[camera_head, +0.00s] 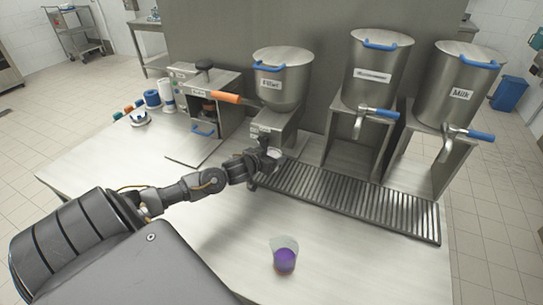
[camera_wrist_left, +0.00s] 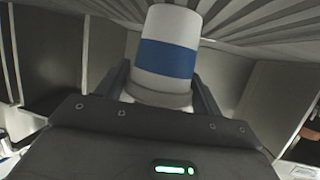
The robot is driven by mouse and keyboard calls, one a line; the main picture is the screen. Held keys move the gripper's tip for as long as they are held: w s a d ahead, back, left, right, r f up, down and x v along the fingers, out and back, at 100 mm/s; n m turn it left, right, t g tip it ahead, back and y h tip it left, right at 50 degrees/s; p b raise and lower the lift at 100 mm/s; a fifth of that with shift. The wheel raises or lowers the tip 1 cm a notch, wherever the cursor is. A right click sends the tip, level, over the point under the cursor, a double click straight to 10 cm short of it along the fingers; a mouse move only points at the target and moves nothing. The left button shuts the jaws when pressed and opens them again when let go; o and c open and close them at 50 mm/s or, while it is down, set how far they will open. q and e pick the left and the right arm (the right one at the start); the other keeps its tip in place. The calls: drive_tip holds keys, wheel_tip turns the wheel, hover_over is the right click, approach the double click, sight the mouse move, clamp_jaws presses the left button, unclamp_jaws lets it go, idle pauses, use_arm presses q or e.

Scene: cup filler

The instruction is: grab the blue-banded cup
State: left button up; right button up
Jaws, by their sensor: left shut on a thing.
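The blue-banded cup (camera_wrist_left: 168,58) is white with a wide blue band and sits between the two fingers of my left gripper (camera_wrist_left: 162,90) in the left wrist view. The gripper is shut on its lower part. In the head view my left gripper (camera_head: 268,160) is at the left end of the grated drip tray, in front of the left dispenser. Only a small pale part of the cup (camera_head: 274,153) shows there; the rest is hidden by the gripper. My right gripper is not in view.
A translucent cup with purple contents (camera_head: 285,259) stands near the table's front. Three steel dispensers, the right one labelled Milk (camera_head: 462,85), stand behind the drip tray (camera_head: 350,200). A machine with an orange handle (camera_head: 222,97) and several cups or lids (camera_head: 152,98) are at left.

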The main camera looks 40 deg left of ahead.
use_arm(q)
drive_tip(key=shift+r+b, duration=0.25)
drive_tip(key=shift+b, duration=0.2)
drive_tip(key=s, duration=0.5)
drive_tip(key=s+d+b, duration=0.1)
drive_tip(key=s, duration=0.5)
drive_tip(key=s+d+b, duration=0.1)
drive_tip(key=s, duration=0.4)
drive_tip(key=shift+s, duration=0.2)
drive_tip(key=shift+s+r, duration=0.1)
drive_tip(key=shift+s, duration=0.65)
